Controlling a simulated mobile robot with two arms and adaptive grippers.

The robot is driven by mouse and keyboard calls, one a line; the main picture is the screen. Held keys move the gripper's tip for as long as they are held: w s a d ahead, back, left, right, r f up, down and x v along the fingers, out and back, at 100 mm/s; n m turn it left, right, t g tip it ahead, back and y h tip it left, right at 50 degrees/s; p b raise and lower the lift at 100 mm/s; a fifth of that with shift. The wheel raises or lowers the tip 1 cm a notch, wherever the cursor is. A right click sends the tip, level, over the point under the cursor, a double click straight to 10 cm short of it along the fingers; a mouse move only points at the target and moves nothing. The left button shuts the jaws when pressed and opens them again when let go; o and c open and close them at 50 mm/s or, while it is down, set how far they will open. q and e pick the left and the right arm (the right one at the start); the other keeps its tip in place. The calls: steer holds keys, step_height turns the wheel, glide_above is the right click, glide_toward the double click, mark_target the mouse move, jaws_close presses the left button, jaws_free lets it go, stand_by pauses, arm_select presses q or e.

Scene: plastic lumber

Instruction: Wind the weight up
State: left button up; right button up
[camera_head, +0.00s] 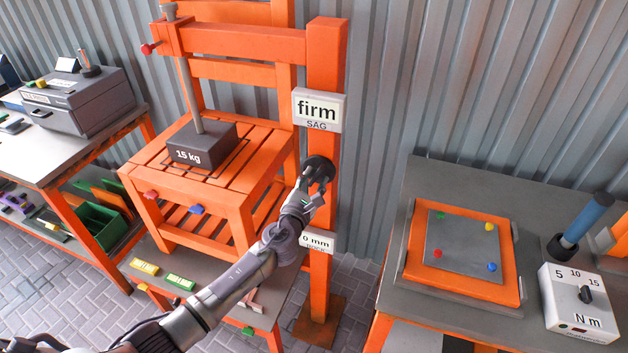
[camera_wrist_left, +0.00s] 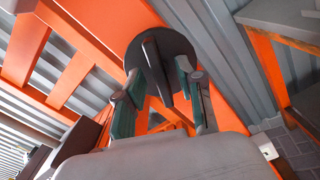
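The dark grey weight (camera_head: 203,148) marked 15 kg rests on the orange slatted chair seat (camera_head: 160,181), under a vertical grey rod (camera_head: 191,95). A round black knob (camera_head: 318,166) sits on the orange post (camera_head: 326,65). It also shows in the left wrist view (camera_wrist_left: 182,48), with a raised bar (camera_wrist_left: 154,62) across it. My left gripper (camera_head: 318,183) is at the knob. In the left wrist view its fingers (camera_wrist_left: 160,92) stand apart on either side of the bar, with gaps showing. My right gripper is not in view.
A "firm SAG" sign (camera_head: 318,109) is above the knob and a "0 mm" sign (camera_head: 317,242) below it. A bench (camera_head: 432,182) on the right holds an orange-framed plate and a dial box (camera_head: 580,302). A left bench (camera_head: 35,155) holds a grey machine (camera_head: 78,99).

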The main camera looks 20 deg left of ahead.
arm_select(q)
jaws_close()
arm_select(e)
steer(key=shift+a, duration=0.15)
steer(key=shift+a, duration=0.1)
arm_select(q)
steer(key=shift+n, duration=0.3)
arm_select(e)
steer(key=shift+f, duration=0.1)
